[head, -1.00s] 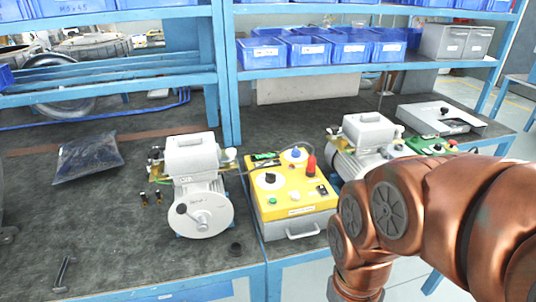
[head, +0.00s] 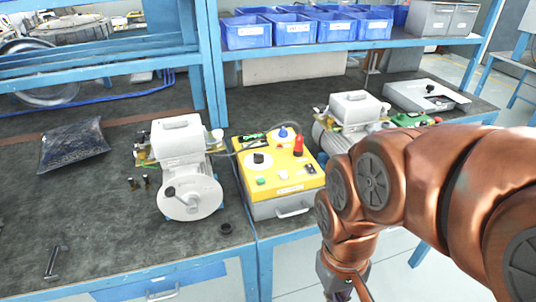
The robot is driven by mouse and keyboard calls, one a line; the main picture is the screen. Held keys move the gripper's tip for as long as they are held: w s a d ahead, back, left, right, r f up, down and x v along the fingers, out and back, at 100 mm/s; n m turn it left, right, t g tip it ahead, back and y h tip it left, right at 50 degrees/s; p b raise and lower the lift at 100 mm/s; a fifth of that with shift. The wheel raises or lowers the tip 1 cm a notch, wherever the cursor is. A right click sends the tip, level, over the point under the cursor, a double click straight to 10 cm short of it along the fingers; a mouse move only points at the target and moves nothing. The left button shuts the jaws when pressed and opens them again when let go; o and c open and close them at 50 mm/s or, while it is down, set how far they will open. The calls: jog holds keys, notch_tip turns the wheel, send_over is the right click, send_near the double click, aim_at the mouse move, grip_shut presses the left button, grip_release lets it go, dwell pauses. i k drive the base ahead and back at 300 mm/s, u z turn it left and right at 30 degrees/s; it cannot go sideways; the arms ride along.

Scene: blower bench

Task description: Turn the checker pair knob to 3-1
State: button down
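The checker is a box with a yellow top (head: 278,168) on the bench, right of the nearer blower. A black knob (head: 259,158) on a pale dial sits at its left. A blue knob (head: 283,132) sits at the back, with a red part (head: 299,145) to its right. The dial markings are too small to read, so I cannot tell the knob's position. A small display (head: 252,140) shows green. My gripper (head: 344,293) is partly in view at the bottom edge, in front of the bench and away from the checker. Its fingertips are cut off.
A grey blower (head: 184,165) stands left of the checker, a second (head: 352,112) behind to the right. A dark bag (head: 73,147) lies at left. A shelf with blue bins (head: 246,33) overhangs the back.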

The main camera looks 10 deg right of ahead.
aim_at(283, 132)
jog(key=k, duration=0.3)
jog(key=u, duration=0.6)
jog(key=i, duration=0.85)
jog(key=u, duration=0.15)
